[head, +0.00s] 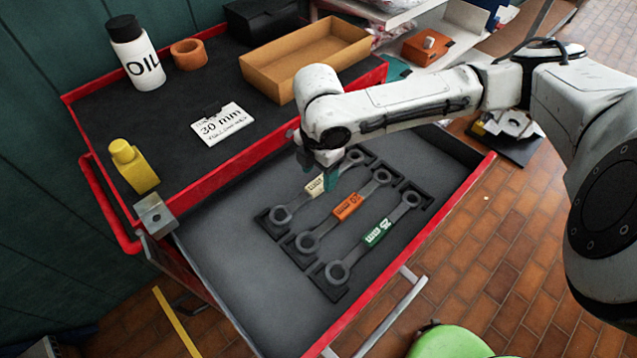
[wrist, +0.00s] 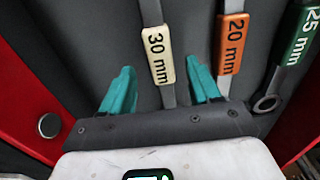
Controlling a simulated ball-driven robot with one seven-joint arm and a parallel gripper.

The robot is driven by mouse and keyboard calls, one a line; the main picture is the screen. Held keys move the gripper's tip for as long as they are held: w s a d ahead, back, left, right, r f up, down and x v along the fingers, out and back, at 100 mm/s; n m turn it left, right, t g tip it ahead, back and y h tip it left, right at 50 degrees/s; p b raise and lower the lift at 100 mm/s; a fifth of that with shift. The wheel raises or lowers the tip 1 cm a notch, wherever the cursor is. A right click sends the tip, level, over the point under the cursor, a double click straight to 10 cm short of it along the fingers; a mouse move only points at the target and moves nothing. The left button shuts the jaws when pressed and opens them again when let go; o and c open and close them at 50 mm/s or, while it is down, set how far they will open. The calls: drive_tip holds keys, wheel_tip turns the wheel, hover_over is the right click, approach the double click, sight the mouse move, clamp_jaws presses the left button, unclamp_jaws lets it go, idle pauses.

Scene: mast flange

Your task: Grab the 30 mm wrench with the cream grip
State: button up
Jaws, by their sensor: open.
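The 30 mm wrench with the cream grip (head: 314,187) lies in the leftmost slot of a dark holder in the open drawer. Its label reads 30 mm on the cream grip in the wrist view (wrist: 157,54). My gripper (head: 329,178) is over this wrench, its teal fingers open and empty. In the wrist view my gripper (wrist: 162,80) has one finger on each side of the wrench's line, with the grip between and ahead of them. I cannot tell the height gap. My wrist hides part of the wrench in the head view.
A 20 mm orange-grip wrench (head: 347,206) lies close beside it, with a 25 mm green-grip wrench (head: 376,234) beyond. The red-rimmed drawer (head: 225,235) has bare floor at left. The cart top holds a 30 mm card (head: 222,124), oil bottle (head: 136,52) and tan tray (head: 305,57).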

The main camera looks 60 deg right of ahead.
sight(320, 185)
drive_tip(key=shift+f, duration=1.4)
drive_tip(key=shift+c, duration=0.2)
clamp_jaws()
